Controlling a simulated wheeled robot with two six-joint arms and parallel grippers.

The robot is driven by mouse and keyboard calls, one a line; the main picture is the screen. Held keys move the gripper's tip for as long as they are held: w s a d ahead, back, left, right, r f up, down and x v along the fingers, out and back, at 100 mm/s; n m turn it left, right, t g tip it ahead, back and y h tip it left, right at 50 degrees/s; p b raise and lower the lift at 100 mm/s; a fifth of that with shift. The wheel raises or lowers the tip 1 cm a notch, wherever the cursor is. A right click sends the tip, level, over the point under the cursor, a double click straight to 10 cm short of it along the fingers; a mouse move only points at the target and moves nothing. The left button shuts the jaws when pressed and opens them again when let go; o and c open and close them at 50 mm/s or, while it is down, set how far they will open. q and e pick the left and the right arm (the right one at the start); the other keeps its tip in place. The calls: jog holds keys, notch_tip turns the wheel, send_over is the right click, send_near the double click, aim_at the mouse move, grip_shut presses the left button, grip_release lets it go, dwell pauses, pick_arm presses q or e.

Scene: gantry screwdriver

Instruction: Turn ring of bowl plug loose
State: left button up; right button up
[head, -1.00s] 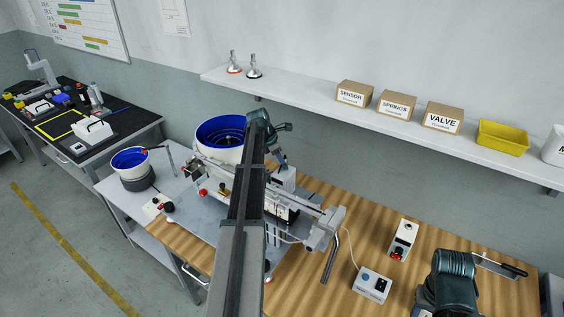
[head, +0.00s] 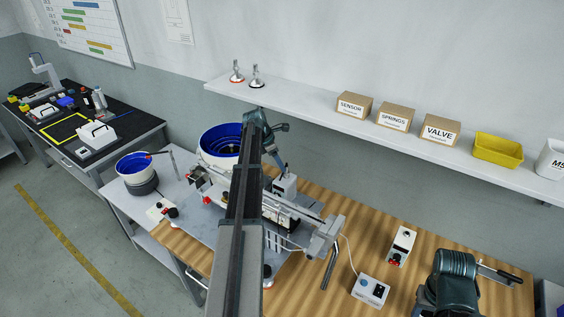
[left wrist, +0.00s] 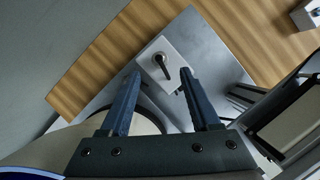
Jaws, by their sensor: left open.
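A large white bowl feeder with a blue inside (head: 218,140) stands at the back of the bench, partly hidden behind my left arm. A small white box (head: 285,187) sits beside it to the right. In the left wrist view this box (left wrist: 172,68) has a black lever or plug on top. My left gripper (left wrist: 161,76) is open and empty, its fingertips on either side of the box's near part as seen from above. I cannot tell whether they touch it. In the head view the left gripper (head: 278,167) is small and partly hidden. No plug ring is clearly recognisable.
A metal rail mechanism (head: 300,220) lies across the grey plate, close to my left arm. A smaller blue bowl (head: 133,164) stands left. A switch box (head: 371,290) and a button box (head: 402,245) stand on the wooden bench. A shelf (head: 310,115) runs above.

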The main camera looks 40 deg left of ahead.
pick_arm(q)
jog(key=p+v, duration=0.1)
jog(key=v, duration=0.2)
jog(key=shift+p, duration=0.35)
pick_arm(e)
notch_tip(320, 180, up, 3)
jog(key=shift+f, duration=0.15)
